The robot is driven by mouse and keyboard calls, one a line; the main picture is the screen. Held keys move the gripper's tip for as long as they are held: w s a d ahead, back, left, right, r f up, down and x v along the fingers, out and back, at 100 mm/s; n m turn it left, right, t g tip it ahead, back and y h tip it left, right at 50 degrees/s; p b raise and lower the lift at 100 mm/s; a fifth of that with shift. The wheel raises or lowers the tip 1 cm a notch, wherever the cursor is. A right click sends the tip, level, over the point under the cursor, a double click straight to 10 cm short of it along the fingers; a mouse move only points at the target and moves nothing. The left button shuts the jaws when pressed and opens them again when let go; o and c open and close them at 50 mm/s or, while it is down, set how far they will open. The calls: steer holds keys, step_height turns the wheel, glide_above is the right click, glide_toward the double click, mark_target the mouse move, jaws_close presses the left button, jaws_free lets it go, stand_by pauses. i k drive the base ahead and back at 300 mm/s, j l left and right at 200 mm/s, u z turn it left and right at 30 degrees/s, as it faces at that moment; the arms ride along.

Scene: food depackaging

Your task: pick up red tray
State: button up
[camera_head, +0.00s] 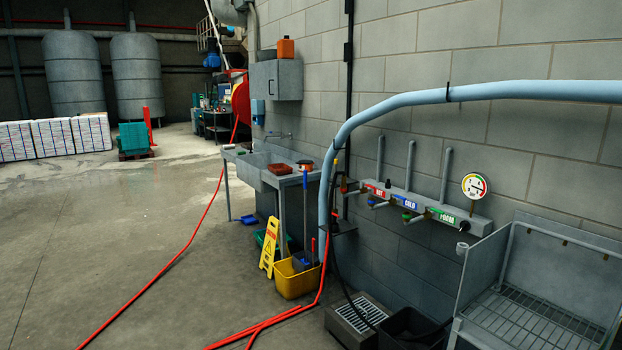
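A small reddish-orange tray-like item (280,169) lies on the near part of the grey metal sink table (241,161) against the block wall. A second, darker reddish item (305,163) sits just to its right, close to the wall. Both are small in the view, so I cannot tell for sure which is the red tray or whether they hold anything. My gripper is not in view.
A yellow bucket (297,280) and a yellow warning sign (269,247) stand on the floor by the table. A red hose (178,258) runs across the floor. A metal rack basin (533,318) stands at the right. The left floor is mostly clear.

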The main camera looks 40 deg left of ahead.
mark_target(280, 168)
steer(key=u, duration=1.6)
steer(key=i+u, duration=0.15)
steer(key=i+l+u, duration=0.1)
steer(key=i+u, duration=0.15)
steer(key=i, duration=1.6)
steer(key=i+z, duration=0.1)
steer(key=i, duration=1.8)
steer(key=i+z, duration=0.25)
steer(key=i, duration=0.4)
steer(key=i+z, duration=0.25)
steer(key=i, duration=0.4)
steer(key=i+j+z, duration=0.25)
steer(key=i, duration=0.4)
steer(key=i+l+u, duration=0.15)
steer(key=i, duration=0.25)
